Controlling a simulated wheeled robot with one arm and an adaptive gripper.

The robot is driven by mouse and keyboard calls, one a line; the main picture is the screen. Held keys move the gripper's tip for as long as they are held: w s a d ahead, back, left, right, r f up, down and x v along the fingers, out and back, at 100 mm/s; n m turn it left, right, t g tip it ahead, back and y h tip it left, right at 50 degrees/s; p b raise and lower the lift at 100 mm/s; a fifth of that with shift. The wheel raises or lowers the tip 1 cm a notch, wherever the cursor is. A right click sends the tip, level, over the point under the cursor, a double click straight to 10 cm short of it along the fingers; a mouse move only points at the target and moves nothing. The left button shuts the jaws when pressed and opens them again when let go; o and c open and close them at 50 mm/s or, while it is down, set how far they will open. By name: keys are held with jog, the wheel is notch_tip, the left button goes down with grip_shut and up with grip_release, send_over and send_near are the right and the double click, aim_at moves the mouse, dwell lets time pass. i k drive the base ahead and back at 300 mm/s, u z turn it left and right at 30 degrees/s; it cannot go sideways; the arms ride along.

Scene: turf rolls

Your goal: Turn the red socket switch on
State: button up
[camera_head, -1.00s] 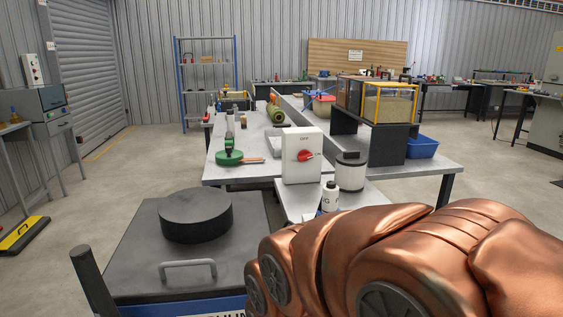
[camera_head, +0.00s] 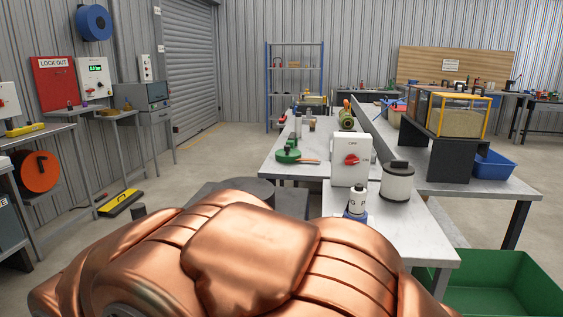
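A white switch box (camera_head: 351,145) stands upright on the near end of the grey bench. It has a red rotary switch (camera_head: 351,160) on its front; its label is too small to read. Another white box with a red knob (camera_head: 4,100) is cut off by the left edge. I cannot tell which of them is the red socket switch. My copper arm fills the bottom of the view, apart from both boxes in the picture. My gripper does not show.
A white canister (camera_head: 397,182) and a small white bottle (camera_head: 357,200) stand close to the switch box. A green bin (camera_head: 505,285) is at the lower right. A red lock-out board (camera_head: 55,82) hangs left. Open floor (camera_head: 205,160) lies between left benches and middle bench.

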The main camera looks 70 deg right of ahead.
aim_at(351, 160)
jog(key=u, duration=0.7)
jog(key=k, duration=0.75)
jog(key=z, duration=0.85)
